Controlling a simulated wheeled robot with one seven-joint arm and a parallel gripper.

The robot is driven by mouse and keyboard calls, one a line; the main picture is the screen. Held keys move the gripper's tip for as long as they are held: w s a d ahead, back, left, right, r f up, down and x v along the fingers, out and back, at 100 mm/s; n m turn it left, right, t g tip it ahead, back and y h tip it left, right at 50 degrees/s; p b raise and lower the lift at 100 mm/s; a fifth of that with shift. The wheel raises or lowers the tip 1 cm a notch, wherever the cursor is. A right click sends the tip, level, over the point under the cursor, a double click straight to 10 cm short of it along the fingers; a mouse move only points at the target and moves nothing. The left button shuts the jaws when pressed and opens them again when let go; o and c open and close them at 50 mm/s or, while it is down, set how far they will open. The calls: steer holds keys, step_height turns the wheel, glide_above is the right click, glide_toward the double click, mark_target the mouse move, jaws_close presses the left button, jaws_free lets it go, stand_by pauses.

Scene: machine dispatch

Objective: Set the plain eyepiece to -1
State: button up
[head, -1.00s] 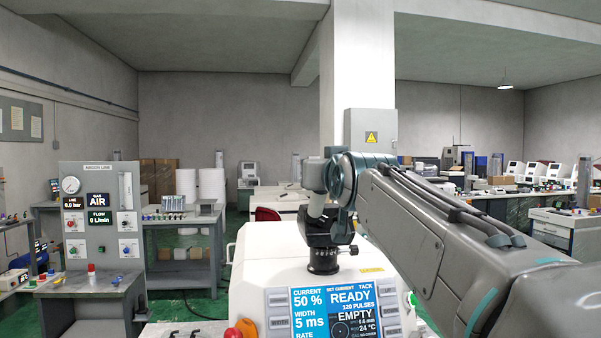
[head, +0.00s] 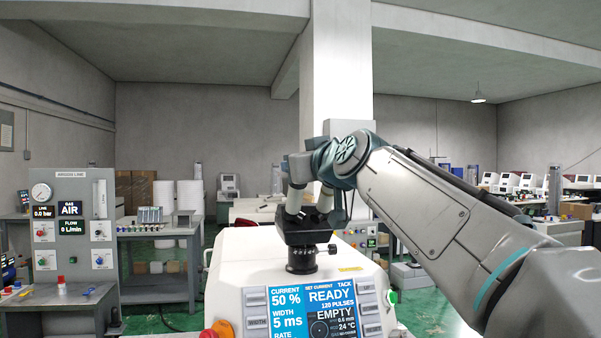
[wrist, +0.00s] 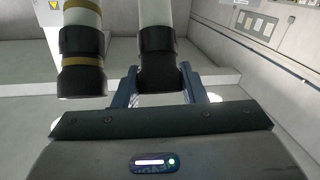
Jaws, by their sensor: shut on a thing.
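In the head view the black microscope head (head: 306,230) sits on the white machine, with two pale tubes rising under my wrist. No scale or number on the ring is readable.
The white machine's screen (head: 318,312) reads READY and EMPTY. A red knob and an orange button (head: 222,329) are at its left. The argon line panel (head: 72,220) stands further left. A work table (head: 158,230) is behind, with green floor between.

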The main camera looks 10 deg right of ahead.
stand_by(0.4)
steer(key=o, duration=0.7)
steer(key=s+d+b, duration=0.1)
steer(key=s, duration=0.3)
steer(key=s+d+b, duration=0.1)
steer(key=s, duration=0.4)
steer(key=s+d+b, duration=0.1)
steer(key=s+b, duration=0.1)
steer(key=s, duration=0.2)
steer(key=shift+s, duration=0.3)
